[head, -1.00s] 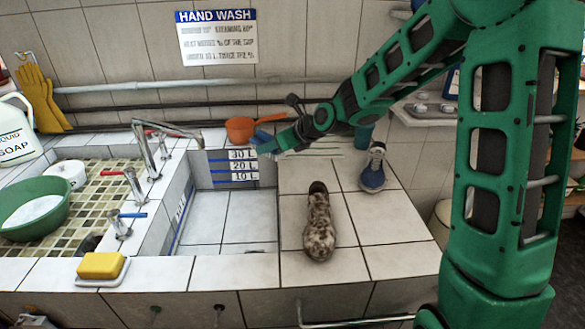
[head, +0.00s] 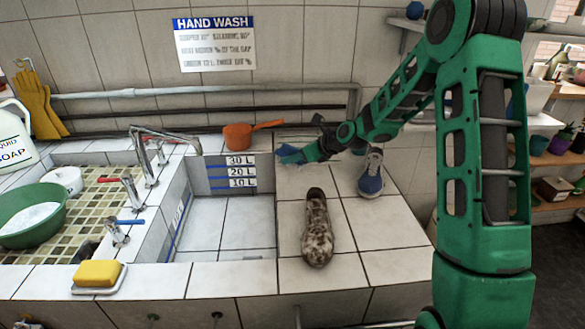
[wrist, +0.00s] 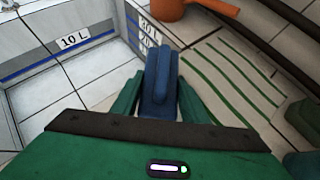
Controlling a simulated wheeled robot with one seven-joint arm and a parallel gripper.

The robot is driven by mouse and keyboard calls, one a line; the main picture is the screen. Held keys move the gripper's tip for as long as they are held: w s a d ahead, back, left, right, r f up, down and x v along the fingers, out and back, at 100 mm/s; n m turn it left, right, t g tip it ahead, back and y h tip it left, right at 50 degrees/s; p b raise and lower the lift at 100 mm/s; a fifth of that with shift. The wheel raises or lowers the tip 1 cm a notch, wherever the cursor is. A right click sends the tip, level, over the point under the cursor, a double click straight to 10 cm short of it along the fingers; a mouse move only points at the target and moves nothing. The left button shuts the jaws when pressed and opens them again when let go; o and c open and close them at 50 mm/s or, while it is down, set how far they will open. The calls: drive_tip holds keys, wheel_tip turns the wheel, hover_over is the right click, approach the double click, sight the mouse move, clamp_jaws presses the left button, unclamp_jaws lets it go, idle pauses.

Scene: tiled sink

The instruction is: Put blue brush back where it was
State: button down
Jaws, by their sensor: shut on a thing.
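The blue brush (wrist: 158,80) is between the two green fingers of my gripper (wrist: 152,95) in the wrist view, and the fingers are shut on it. In the head view the brush (head: 290,153) shows as a small blue shape at the end of my gripper (head: 300,155). It is over the tiled counter just right of the basin's back corner. In the wrist view a white patch with green stripes (wrist: 232,82) lies on the counter to the right of the brush. Whether the brush touches the counter cannot be told.
An orange pan (head: 238,136) stands behind the basin (head: 225,225), its handle pointing right. A stained brown-and-white shoe (head: 318,232) and a blue shoe (head: 371,178) are on the right counter. A yellow sponge (head: 97,273) lies at the front left. The counter's front right is clear.

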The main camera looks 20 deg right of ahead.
sight(295, 173)
drive_tip(key=shift+f, duration=1.9)
drive_tip(key=shift+f, duration=0.15)
drive_tip(key=shift+f, duration=0.1)
drive_tip(key=c, duration=1)
unclamp_jaws()
drive_tip(key=shift+c, duration=0.2)
drive_tip(key=shift+s+d+r, duration=0.1)
drive_tip(key=shift+r, duration=0.3)
drive_tip(key=v, duration=1.1)
drive_tip(key=shift+s+r, duration=0.15)
drive_tip(key=shift+s, duration=0.1)
